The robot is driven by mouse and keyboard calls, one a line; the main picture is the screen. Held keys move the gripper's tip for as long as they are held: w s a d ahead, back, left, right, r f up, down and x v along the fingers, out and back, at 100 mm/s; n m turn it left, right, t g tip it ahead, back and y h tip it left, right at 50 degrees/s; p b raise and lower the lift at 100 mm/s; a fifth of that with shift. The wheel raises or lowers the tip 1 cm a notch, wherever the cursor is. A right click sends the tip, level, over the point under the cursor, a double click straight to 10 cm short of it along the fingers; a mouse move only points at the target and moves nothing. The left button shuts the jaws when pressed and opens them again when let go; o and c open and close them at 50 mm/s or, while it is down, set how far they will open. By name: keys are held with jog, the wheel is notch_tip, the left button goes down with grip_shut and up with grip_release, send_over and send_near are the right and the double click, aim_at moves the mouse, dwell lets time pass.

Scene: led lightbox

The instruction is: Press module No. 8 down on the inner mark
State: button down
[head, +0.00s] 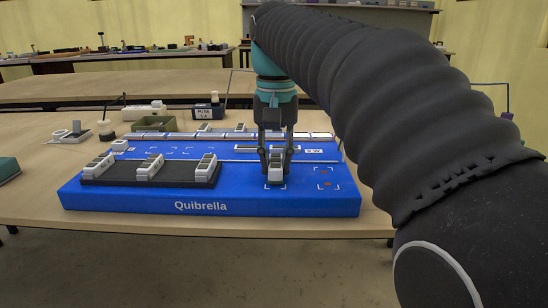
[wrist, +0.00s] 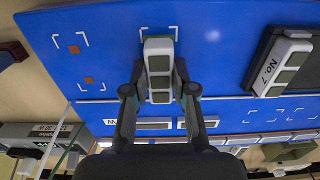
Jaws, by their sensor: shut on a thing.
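My gripper (head: 276,168) is shut on a white module with grey pads (head: 275,173), at the right part of the blue lightbox (head: 130,200). In the wrist view the module (wrist: 159,68) sits between the two fingertips of my gripper (wrist: 159,82). No number is readable on it, so I cannot confirm that it is No. 8. White corner brackets of the inner mark (wrist: 143,32) show around the module's far end, and the module covers the middle of the mark. Whether the module touches the board or hangs just above it, I cannot tell.
An outer bracketed mark with orange squares (head: 327,178) is empty to the right. A black tray (head: 120,182) holding several modules lies at left; one reads No. 7 (wrist: 282,66). A white rail (head: 310,136) runs along the back. A green box (head: 154,123) stands behind.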

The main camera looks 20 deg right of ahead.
jog(key=shift+f, duration=0.35)
jog(key=c, duration=0.9)
grip_release()
jog(key=shift+o, duration=0.2)
notch_tip(320, 180, up, 3)
jog(key=p, duration=0.2)
jog(key=shift+p, duration=0.35)
jog(key=shift+r, duration=2.5)
